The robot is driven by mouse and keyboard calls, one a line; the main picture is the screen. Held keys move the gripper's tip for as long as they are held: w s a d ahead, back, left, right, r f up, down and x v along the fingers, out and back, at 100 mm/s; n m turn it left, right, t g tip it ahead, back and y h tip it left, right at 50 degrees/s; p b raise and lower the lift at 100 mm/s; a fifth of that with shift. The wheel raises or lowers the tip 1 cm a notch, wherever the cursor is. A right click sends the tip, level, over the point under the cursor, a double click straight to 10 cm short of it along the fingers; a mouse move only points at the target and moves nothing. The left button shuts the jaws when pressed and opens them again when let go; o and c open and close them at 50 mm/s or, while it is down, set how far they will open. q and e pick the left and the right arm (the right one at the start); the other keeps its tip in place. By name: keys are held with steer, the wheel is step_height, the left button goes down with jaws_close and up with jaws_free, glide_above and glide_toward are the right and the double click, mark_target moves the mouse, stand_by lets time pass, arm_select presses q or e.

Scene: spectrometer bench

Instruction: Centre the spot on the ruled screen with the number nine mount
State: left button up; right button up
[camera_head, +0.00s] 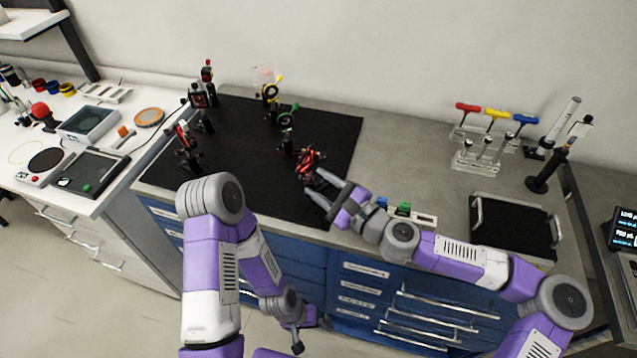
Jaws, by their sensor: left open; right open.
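Several small optical mounts on black posts stand on the black breadboard mat (240,180). A red-and-black mount (308,160) stands nearest my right gripper (314,182). That gripper is open, its two fingers pointing at this mount from the lower right; I cannot tell whether they touch it. No number is legible on any mount, so I cannot tell which is number nine. A pale, see-through panel with a reddish tint (264,73) stands at the back, perhaps the ruled screen; no spot or ruling can be made out. My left gripper (297,346) is open, low in front of the blue drawers.
Other mounts are red-and-black (198,96), yellow-ringed (270,91) and green-marked (287,133). At right are coloured-handled drivers (496,113) in a clear rack and a black tray with handles (512,228). A small block with coloured knobs (425,219) sits by the front edge.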

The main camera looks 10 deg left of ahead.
steer(key=shift+w+a, duration=0.3)
steer(key=shift+a, duration=0.25)
jaws_close()
steer(key=shift+n, duration=0.4)
steer(key=n+b, duration=0.3)
steer(key=n, duration=0.1)
steer(key=shift+f+n, duration=0.1)
steer(key=shift+n, duration=0.3)
steer(key=n+b, duration=0.3)
steer(key=n, duration=0.2)
steer(key=shift+n, duration=0.3)
